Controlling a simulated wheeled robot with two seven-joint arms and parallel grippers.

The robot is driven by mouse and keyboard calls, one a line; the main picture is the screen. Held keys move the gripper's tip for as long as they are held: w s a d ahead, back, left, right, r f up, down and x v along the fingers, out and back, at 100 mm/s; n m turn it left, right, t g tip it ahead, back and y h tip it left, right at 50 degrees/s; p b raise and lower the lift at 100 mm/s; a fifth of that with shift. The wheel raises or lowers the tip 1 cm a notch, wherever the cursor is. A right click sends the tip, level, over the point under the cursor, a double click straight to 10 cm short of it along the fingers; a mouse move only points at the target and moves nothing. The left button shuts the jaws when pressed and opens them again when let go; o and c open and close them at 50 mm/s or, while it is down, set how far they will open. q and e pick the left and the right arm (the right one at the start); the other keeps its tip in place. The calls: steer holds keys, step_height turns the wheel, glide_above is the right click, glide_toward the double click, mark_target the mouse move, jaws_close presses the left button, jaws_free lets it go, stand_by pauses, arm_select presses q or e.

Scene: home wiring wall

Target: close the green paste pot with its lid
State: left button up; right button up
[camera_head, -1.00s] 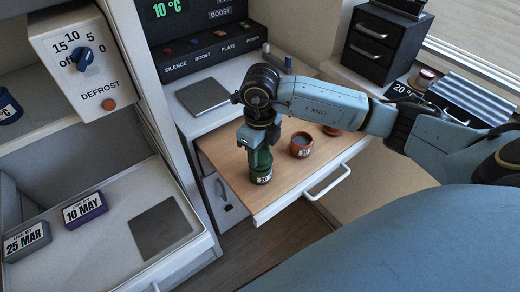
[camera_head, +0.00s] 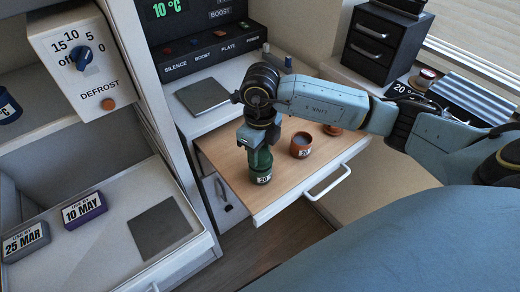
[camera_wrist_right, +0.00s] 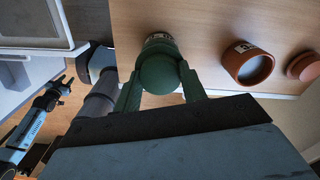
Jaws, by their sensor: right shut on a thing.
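The green paste pot (camera_head: 261,177) stands upright on the wooden pull-out board, with a white label low on its side. My right gripper (camera_head: 260,152) is above it, pointing down, shut on the green lid. In the right wrist view the round green lid (camera_wrist_right: 160,72) sits between the fingers and hides most of the pot. The lid is in line with the pot's top; I cannot tell whether it is fully seated. In the right wrist view my left gripper (camera_wrist_right: 62,86) shows small at the left, away from the pot; its jaw state is unclear.
An open orange pot (camera_head: 301,145) stands right of the green pot, with an orange lid (camera_head: 332,130) behind it. The wooden board (camera_head: 290,178) has a white handle (camera_head: 328,183) at its front edge. A control panel (camera_head: 205,50) rises behind.

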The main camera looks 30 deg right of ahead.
mark_target(260, 154)
steer(key=shift+f+b, duration=0.75)
steer(key=shift+f, duration=0.15)
steer(key=o, duration=1)
steer(key=shift+o, duration=0.2)
step_height(260, 154, up, 14)
steer(key=shift+f+p, duration=0.25)
steer(key=shift+p, duration=0.1)
